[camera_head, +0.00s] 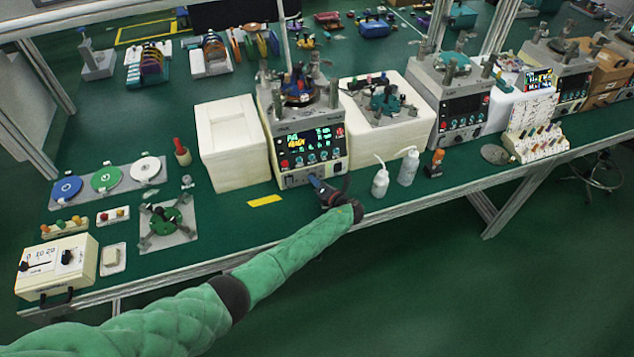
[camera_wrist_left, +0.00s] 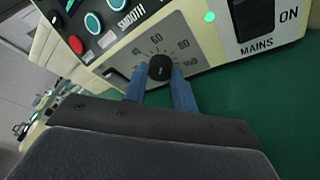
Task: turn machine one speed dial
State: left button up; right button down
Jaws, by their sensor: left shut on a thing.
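Machine one (camera_head: 312,142) is a cream box with a lit display and a row of buttons, standing near the table's front edge. Its speed dial is a black round knob (camera_wrist_left: 160,67) on a grey scale plate with printed numbers, seen in the left wrist view. My left gripper (camera_head: 317,183) reaches the lower front of the machine. Its two blue fingers lie on either side of the knob and are shut on it. The knob's pointer is too small to read. In the head view the gripper hides the dial. My right gripper is not in view.
A black MAINS switch (camera_wrist_left: 254,18) and a lit green lamp (camera_wrist_left: 210,17) sit beside the dial. A white block (camera_head: 232,150) stands left of the machine. Two white bottles (camera_head: 380,180) stand to the right. A yellow marking (camera_head: 264,200) lies on the green table.

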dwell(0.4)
pick_arm(q)
jog(key=o, duration=1)
jog(key=shift+s+d+f, duration=0.1)
jog(key=shift+s+d, duration=0.05)
jog(key=shift+s, duration=0.1)
jog(key=b+v, duration=0.2)
jog(key=v, duration=0.4)
jog(key=shift+f+b, duration=0.1)
jog(key=shift+b, duration=0.3)
jog(key=shift+s+d+r, duration=0.25)
jog(key=shift+s+d, duration=0.1)
jog(key=shift+s, duration=0.15)
